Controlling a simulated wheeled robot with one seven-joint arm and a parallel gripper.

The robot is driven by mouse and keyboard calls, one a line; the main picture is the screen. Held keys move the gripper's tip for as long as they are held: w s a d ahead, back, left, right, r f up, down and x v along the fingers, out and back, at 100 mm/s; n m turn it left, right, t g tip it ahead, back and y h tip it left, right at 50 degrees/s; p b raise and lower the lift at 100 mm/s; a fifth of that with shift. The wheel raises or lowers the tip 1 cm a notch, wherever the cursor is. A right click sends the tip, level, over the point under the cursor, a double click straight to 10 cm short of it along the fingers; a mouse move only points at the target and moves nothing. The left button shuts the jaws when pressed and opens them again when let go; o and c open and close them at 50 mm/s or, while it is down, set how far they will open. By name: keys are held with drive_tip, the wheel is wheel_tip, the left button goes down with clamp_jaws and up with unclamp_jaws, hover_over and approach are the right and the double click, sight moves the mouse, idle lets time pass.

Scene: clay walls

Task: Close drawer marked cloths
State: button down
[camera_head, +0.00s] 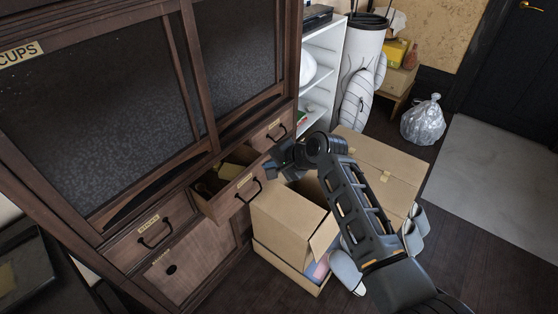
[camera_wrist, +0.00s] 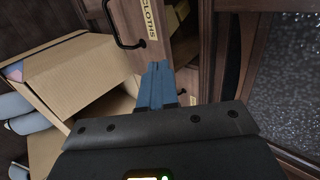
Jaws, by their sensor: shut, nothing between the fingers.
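The drawer marked cloths (camera_head: 223,206) stands pulled out of the dark wooden cabinet, with things visible inside it. Its label (camera_head: 244,180) and dark bow handle (camera_head: 251,192) are on the front. In the wrist view, the label reads on the drawer front (camera_wrist: 136,55), with the handle (camera_wrist: 112,30) beside it. My gripper (camera_head: 270,160) is shut and empty, close to the right end of the drawer front. In the wrist view, the blue fingertips (camera_wrist: 157,68) are together at the drawer front's edge; I cannot tell whether they touch it.
An open cardboard box (camera_head: 283,219) stands right in front of the drawer, below my arm. A drawer with a handle (camera_head: 155,235) below left and another (camera_head: 272,132) at right look shut. A white shelf (camera_head: 322,75) stands behind.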

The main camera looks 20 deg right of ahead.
drive_tip(key=v, duration=0.3)
drive_tip(key=t+y, duration=0.1)
drive_tip(key=t, duration=0.1)
approach(226, 195)
drive_tip(key=x, duration=0.5)
drive_tip(key=shift+f, duration=0.5)
drive_tip(key=shift+w+a, duration=0.25)
drive_tip(key=shift+w, duration=0.2)
drive_tip(key=shift+w, duration=0.1)
